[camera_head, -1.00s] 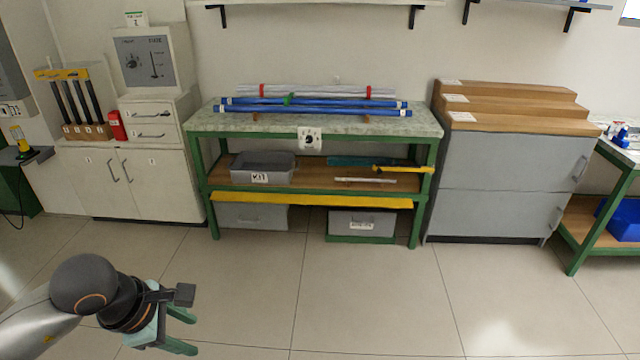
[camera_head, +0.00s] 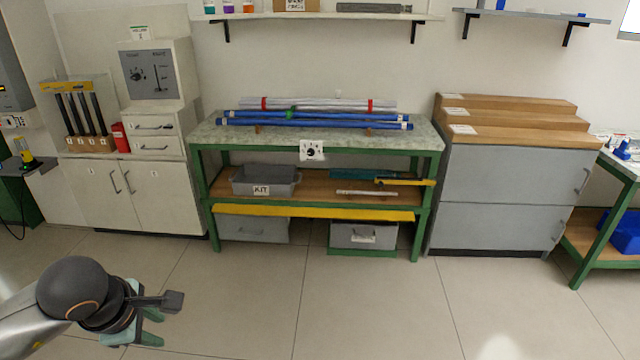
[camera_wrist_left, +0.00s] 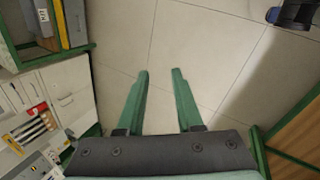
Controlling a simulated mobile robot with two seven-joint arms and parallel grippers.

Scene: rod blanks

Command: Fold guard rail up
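The guard rail is a yellow bar (camera_head: 314,212) along the front of the green-framed workbench, just below its lower wooden shelf. It hangs down at the shelf's front edge. My left gripper (camera_head: 153,328) is at the lower left, over bare floor, well in front of and to the left of the bench. In the left wrist view the two green fingers (camera_wrist_left: 160,100) are apart with only floor between them, so it is open and empty. My right gripper is in no view.
The workbench (camera_head: 212,136) carries blue and white rods on top. A grey kit bin (camera_head: 264,180) and yellow-handled tool (camera_head: 404,182) sit on the lower shelf. Grey boxes stand beneath. A grey cabinet (camera_head: 510,195) is on the right, white cabinets (camera_head: 135,195) on the left. The floor before the bench is clear.

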